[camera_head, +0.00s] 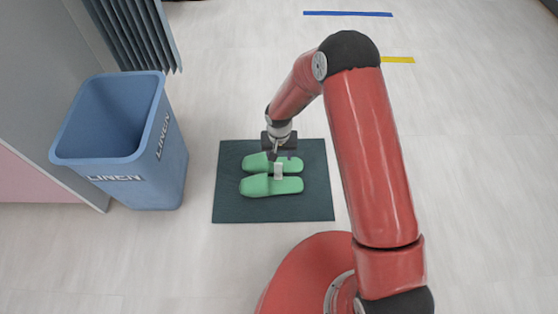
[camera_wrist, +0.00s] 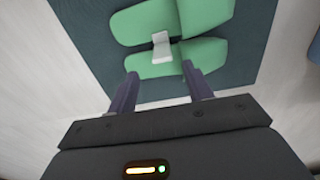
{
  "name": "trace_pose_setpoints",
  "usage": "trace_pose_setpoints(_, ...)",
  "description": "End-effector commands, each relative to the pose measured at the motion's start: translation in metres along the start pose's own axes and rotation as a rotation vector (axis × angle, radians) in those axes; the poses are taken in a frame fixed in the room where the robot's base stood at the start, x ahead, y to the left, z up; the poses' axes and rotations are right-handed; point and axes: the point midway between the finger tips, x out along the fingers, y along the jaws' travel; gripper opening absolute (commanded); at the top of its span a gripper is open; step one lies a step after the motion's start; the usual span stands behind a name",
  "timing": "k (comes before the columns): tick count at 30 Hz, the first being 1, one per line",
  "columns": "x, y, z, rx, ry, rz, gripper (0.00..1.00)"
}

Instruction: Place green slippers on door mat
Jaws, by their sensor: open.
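The pair of green slippers (camera_head: 258,186) lies side by side on the dark green door mat (camera_head: 230,210), toes pointing left in the head view. A small white tag or band joins the slippers at the middle. The slippers also show at the top of the wrist view (camera_wrist: 205,54), on the mat (camera_wrist: 92,25). My gripper (camera_head: 279,156) is over the mat at the far slipper. In the wrist view my gripper (camera_wrist: 160,84) is open, its two fingers apart near the edge of the closer slipper. I cannot tell whether the fingertips touch the slipper.
A blue linen bin (camera_head: 150,185) stands left of the mat, with a grey cabinet (camera_head: 50,60) beyond it. A blue strip (camera_head: 348,13) and a yellow strip (camera_head: 398,60) mark the floor. The pale floor around the mat is mostly clear.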

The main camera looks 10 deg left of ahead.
Motion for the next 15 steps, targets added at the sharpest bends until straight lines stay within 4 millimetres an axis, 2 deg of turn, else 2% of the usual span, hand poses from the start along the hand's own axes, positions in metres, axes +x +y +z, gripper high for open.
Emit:
trace_pose_setpoints(1,-0.01,0.0,-0.001,0.0,0.003,-0.001,0.51)
trace_pose_setpoints(4,-0.02,0.0,0.0,0.001,0.001,0.0,0.51)
trace_pose_setpoints(13,-0.027,0.0,0.0,0.0,0.0,0.0,0.51)
trace_pose_setpoints(15,-0.034,0.004,-0.002,0.002,0.007,0.001,0.51)
